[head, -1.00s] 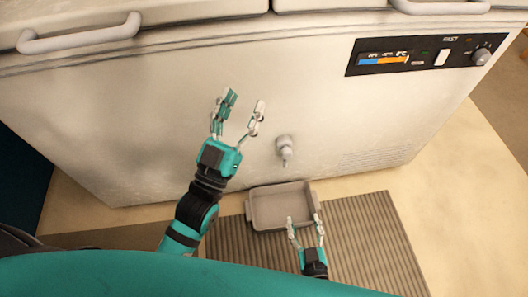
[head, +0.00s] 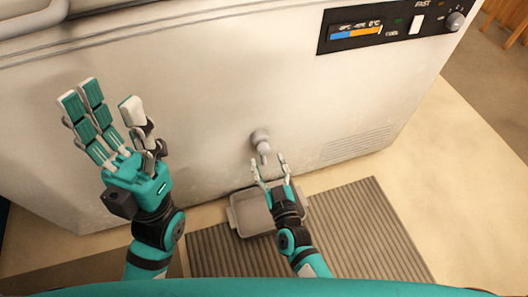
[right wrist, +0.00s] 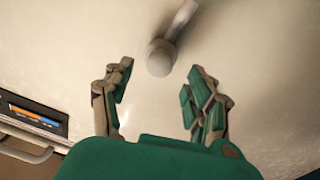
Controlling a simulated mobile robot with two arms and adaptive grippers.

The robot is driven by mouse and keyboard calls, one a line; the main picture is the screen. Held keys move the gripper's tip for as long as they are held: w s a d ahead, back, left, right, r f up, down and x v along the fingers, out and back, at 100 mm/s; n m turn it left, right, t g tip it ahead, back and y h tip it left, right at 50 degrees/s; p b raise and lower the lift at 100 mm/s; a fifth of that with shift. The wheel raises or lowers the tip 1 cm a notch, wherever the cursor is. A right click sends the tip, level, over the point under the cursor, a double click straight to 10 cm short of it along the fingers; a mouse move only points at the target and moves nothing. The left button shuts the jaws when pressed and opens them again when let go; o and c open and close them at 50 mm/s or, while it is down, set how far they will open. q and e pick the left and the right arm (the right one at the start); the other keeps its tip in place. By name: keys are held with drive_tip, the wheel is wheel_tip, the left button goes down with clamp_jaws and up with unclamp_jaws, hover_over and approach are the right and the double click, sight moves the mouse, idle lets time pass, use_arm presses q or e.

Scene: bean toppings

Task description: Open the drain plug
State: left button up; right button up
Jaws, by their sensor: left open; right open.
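The grey drain plug (head: 260,141) sticks out of the lower front of the white chest freezer (head: 215,105). In the right wrist view the plug (right wrist: 161,57) shows as a round knob with a short lever pointing to the upper right. My right gripper (head: 270,168) is open and empty, just below the plug in the head view. In the right wrist view its fingers (right wrist: 158,82) stand apart on either side of the knob's line, and I see no contact. My left gripper (head: 104,103) is open and empty in front of the freezer's left part.
A grey tray (head: 236,218) lies on the floor below the plug, partly hidden by my right gripper. A ribbed mat (head: 355,235) lies under and beside it. The control panel (head: 350,33) is at the freezer's upper right.

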sight(265, 153)
drive_tip(key=b+x, duration=0.1)
drive_tip(key=x, duration=0.4)
drive_tip(key=shift+w+a, duration=0.1)
drive_tip(key=shift+w, duration=0.15)
clamp_jaws()
